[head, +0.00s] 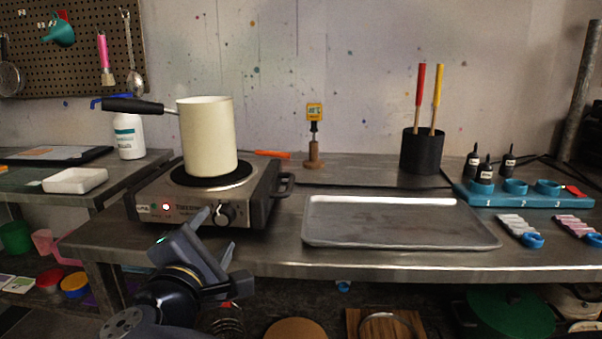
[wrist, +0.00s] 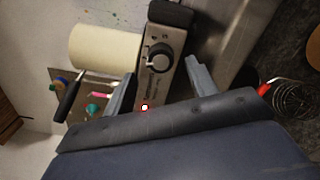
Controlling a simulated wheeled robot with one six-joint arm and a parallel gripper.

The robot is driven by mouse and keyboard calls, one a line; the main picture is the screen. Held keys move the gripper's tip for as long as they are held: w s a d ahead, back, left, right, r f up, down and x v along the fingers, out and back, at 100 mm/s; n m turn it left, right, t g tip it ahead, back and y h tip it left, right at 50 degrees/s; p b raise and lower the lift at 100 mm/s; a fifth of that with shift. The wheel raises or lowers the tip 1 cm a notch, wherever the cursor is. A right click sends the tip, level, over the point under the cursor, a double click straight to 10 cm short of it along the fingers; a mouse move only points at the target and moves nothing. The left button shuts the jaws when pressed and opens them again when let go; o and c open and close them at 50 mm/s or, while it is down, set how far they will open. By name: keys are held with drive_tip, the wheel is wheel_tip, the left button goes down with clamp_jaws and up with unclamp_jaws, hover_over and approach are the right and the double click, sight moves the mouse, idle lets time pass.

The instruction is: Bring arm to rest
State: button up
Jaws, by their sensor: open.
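My gripper (head: 214,236) is open and empty in front of the hot plate, low by the table's front edge. In the wrist view its two fingers stand wide apart, with the hot plate's front panel and dark knob (wrist: 157,56) seen between them. The knob (head: 224,213) also shows in the head view, just beyond my fingers. The hot plate (head: 262,195) has a lit red light on its front. A cream pot (head: 208,140) with a black handle stands upright on its dark burner. I cannot tell whether a finger touches the hot plate.
A bare metal tray (head: 395,222) lies right of the hot plate. Behind are a thermometer on a wooden stand (head: 313,140) and a black holder (head: 422,152) with red and yellow sticks. A blue rack (head: 522,193) stands at right. Shelf items sit below the tabletop.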

sight(222, 217)
drive_tip(key=s+p, duration=0.1)
drive_tip(key=s, duration=0.6)
drive_tip(key=w, duration=0.3)
drive_tip(key=w+b, duration=0.1)
drive_tip(key=w, duration=0.3)
drive_tip(key=w+b, duration=0.1)
drive_tip(key=w, duration=0.3)
drive_tip(key=shift+w+d+f, duration=0.1)
drive_tip(key=shift+d, duration=0.15)
drive_tip(key=shift+w+r+p, duration=0.1)
drive_tip(key=shift+r+p, duration=0.25)
drive_tip(key=shift+p, duration=0.25)
drive_tip(key=shift+r+n+p, duration=0.1)
drive_tip(key=shift+n+p, duration=0.35)
drive_tip(key=shift+n, duration=0.15)
drive_tip(key=n+p, duration=0.6)
drive_tip(key=p, duration=0.1)
drive_tip(key=shift+a+p, duration=0.15)
drive_tip(key=shift+p, duration=0.15)
drive_tip(key=n+p, duration=0.6)
drive_tip(key=p, duration=0.1)
drive_tip(key=shift+a+n, duration=0.1)
drive_tip(key=shift+n, duration=0.3)
drive_tip(key=shift+s, duration=0.4)
drive_tip(key=shift+s+a+f, duration=0.1)
drive_tip(key=shift+s+f, duration=0.05)
drive_tip(key=shift+s, duration=0.6)
drive_tip(key=shift+s+a+f, duration=0.1)
drive_tip(key=shift+s, duration=0.65)
drive_tip(key=shift+d, duration=0.15)
